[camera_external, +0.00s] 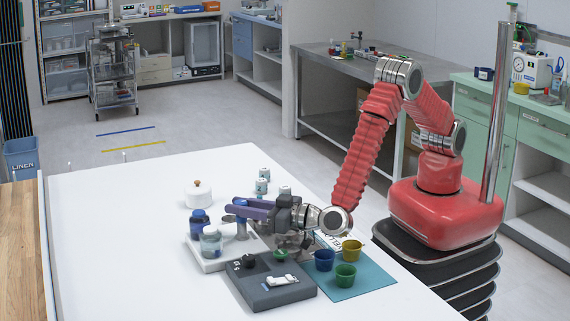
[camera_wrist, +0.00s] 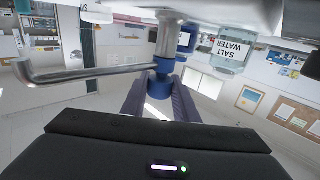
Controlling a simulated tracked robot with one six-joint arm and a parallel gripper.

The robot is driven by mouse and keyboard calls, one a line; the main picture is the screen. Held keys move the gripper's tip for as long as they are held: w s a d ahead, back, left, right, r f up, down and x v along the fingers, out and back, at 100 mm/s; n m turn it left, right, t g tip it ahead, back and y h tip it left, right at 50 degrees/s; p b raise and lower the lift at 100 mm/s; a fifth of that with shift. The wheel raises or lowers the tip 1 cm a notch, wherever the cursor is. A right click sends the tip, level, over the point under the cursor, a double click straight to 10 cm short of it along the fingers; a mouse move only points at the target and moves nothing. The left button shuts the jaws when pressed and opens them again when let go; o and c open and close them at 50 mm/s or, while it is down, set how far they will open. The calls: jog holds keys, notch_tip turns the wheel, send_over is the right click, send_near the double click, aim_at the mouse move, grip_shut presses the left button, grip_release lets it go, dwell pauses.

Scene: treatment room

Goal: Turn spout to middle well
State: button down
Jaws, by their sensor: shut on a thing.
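My gripper (camera_external: 233,208), with purple fingers, reaches left over the white table. In the wrist view its fingers (camera_wrist: 160,88) are shut around the blue fitting (camera_wrist: 163,68) of the spout. The spout (camera_wrist: 95,72) is a bent metal tube running left from this fitting, its end turned. A metal post (camera_wrist: 168,40) meets the fitting. In the external view the post (camera_external: 241,230) stands near the white tray, and the arm hides much of the spout. I cannot pick out the middle well in either view.
The white tray (camera_external: 211,266) holds a blue jar (camera_external: 199,226) and a clear jar (camera_external: 211,245); the jar labelled salt water (camera_wrist: 233,55) is close by in the wrist view.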

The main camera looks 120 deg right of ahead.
jog(key=c, duration=1.4)
grip_release()
jog(key=shift+s+a, duration=0.15)
jog(key=shift+a, duration=0.1)
jog(key=v, duration=0.2)
jog(key=shift+s+a+r, duration=0.2)
jog(key=shift+r, duration=0.1)
jog(key=shift+d+r, duration=0.1)
jog(key=shift+r, duration=3.1)
